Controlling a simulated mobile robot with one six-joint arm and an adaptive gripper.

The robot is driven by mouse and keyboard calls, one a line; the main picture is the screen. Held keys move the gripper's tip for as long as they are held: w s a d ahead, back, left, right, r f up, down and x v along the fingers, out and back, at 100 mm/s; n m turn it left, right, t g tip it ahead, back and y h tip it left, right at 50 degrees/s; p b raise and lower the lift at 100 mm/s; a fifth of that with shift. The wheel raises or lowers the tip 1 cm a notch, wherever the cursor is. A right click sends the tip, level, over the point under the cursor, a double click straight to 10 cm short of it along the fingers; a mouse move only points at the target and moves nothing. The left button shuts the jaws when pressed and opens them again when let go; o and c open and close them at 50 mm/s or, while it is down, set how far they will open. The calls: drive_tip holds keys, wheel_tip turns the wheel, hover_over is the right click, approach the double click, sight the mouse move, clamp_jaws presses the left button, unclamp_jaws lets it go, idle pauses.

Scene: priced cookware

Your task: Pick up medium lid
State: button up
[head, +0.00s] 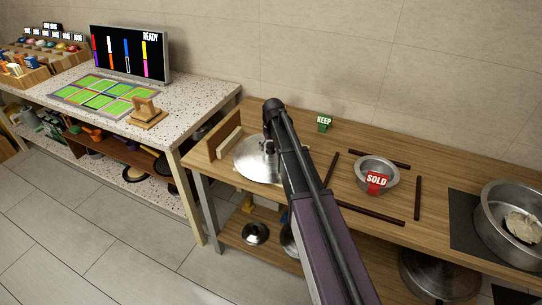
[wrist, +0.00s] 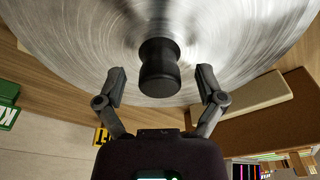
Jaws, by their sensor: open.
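A round brushed-steel lid (head: 250,166) lies on the wooden table, left of my arm in the head view. In the wrist view the lid (wrist: 235,50) fills the top of the picture, with its black knob (wrist: 158,70) facing me. My gripper (wrist: 160,74) is open, with one finger on each side of the knob and a visible gap on both sides. I cannot tell whether the fingers touch the lid. My arm hides part of the lid in the head view. Smaller lids (head: 255,233) sit on the shelf below.
A wooden rack (head: 222,135) stands close beside the lid. A green KEEP sign (head: 324,122) stands behind my arm. Right of it, dark sticks (head: 418,198) surround a steel bowl (head: 392,176) with a red SOLD tag (head: 376,183). A large pot (head: 490,225) stands far right.

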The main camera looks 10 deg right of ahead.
sight(270, 143)
clamp_jaws()
drive_tip(key=shift+r, duration=0.15)
idle(0.4)
wheel_tip(270, 143, up, 3)
drive_tip(key=p, duration=0.3)
drive_tip(key=shift+r+p, duration=0.2)
drive_tip(key=shift+p, duration=0.15)
drive_tip(key=s+d+r+p, duration=0.1)
drive_tip(key=s, duration=1.5)
drive_tip(key=shift+r, duration=0.15)
drive_tip(key=shift+s, duration=0.15)
